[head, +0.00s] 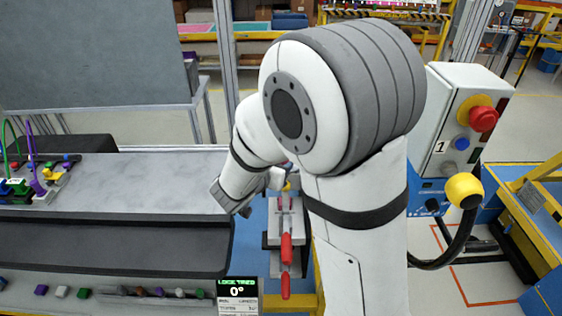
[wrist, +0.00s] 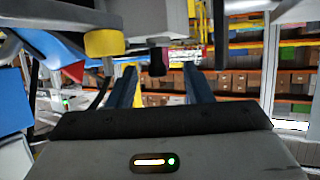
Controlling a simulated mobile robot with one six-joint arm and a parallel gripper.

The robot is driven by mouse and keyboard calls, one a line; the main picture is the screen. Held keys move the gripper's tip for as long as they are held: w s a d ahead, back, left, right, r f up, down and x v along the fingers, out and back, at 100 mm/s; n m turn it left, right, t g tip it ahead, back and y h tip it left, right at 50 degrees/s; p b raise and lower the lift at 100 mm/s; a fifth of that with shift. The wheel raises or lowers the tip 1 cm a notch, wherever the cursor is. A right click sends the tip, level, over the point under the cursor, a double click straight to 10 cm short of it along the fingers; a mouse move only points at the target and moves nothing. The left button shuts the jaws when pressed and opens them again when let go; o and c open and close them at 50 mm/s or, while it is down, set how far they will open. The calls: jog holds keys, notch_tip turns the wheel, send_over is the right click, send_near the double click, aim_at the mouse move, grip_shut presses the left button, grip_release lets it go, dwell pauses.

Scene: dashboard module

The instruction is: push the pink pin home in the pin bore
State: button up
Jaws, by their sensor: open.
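My gripper (wrist: 160,85) is open in the wrist view, with its two dark blue fingers apart and nothing seen held between them. A short dark cylinder (wrist: 157,61) hangs below a grey block in the gap between the fingers; I cannot tell what it is or how far off it is. I cannot make out the pink pin or the pin bore in either view. In the head view my arm covers the middle of the scene, and my gripper's fingers cannot be made out.
A grey bench (head: 130,185) with coloured plugs and cables is at left. A fixture with red handles (head: 286,248) stands beside my arm. A control box with a red button (head: 483,119) is at right. A yellow cylinder (wrist: 104,43) is near the left finger.

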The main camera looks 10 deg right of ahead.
jog(key=shift+v, duration=2.25)
jog(key=w+a+r+n+t+y, duration=0.1)
jog(key=w+a+r+n+y, duration=0.2)
jog(key=y, duration=0.4)
jog(key=s+r+n+g+y, duration=0.2)
jog(key=s+n+y, duration=0.15)
jog(key=s, duration=0.35)
jog(key=s+d+g+h, duration=0.1)
jog(key=s+d+g, duration=0.2)
jog(key=s+d, duration=0.2)
jog(key=s+d+f+g+h, duration=0.1)
jog(key=s+d+g, duration=0.2)
jog(key=s, duration=0.8)
jog(key=shift+s+d+f+n+g+h, duration=0.2)
jog(key=shift+s+d+n+g+h, duration=0.15)
jog(key=shift+d, duration=0.5)
jog(key=shift+c, duration=0.4)
